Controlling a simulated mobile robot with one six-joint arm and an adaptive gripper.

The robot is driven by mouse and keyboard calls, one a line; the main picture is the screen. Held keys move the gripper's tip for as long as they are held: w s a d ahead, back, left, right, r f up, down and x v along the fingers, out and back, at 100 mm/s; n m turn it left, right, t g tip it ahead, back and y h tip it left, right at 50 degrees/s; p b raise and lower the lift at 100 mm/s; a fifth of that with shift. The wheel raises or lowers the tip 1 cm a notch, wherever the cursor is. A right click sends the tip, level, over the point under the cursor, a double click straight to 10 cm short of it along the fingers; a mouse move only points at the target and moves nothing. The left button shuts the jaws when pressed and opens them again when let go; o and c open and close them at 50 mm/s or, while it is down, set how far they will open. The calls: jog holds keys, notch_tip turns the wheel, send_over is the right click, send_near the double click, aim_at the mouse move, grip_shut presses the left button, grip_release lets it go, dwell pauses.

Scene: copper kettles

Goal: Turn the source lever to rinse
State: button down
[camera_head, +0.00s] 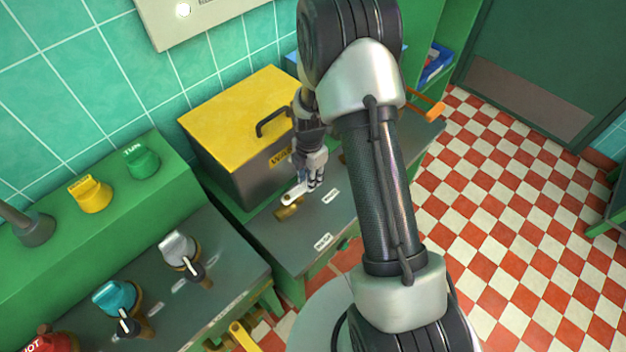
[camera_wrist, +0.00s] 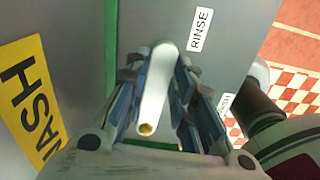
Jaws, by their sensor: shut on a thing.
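The source lever (camera_head: 294,193) is a pale handle over a brass fitting (camera_head: 288,210) on the grey counter top beside the yellow-lidded box. My gripper (camera_head: 313,176) reaches down onto it in the head view. In the wrist view the pale lever (camera_wrist: 155,90) lies lengthwise between the two fingers of my gripper (camera_wrist: 158,100), which is shut on it. Its brass-coloured end faces the camera. A RINSE label (camera_wrist: 200,29) is on the counter beyond the lever, up and to its right. A second label (camera_wrist: 224,104) is partly hidden by the right finger.
The box (camera_head: 242,108) with a black handle stands close behind the lever. Its yellow WASH label (camera_wrist: 32,105) fills the wrist view's left. A green counter holds a yellow knob (camera_head: 91,193), a green knob (camera_head: 142,158) and grey (camera_head: 178,248) and teal (camera_head: 117,296) taps. Checkered floor lies right.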

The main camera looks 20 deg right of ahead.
jog(key=shift+w+a+n, duration=0.1)
jog(key=shift+w+n, duration=0.2)
jog(key=shift+n, duration=0.1)
jog(key=c, duration=1.4)
grip_release()
jog(key=shift+o, duration=0.2)
notch_tip(320, 180, up, 12)
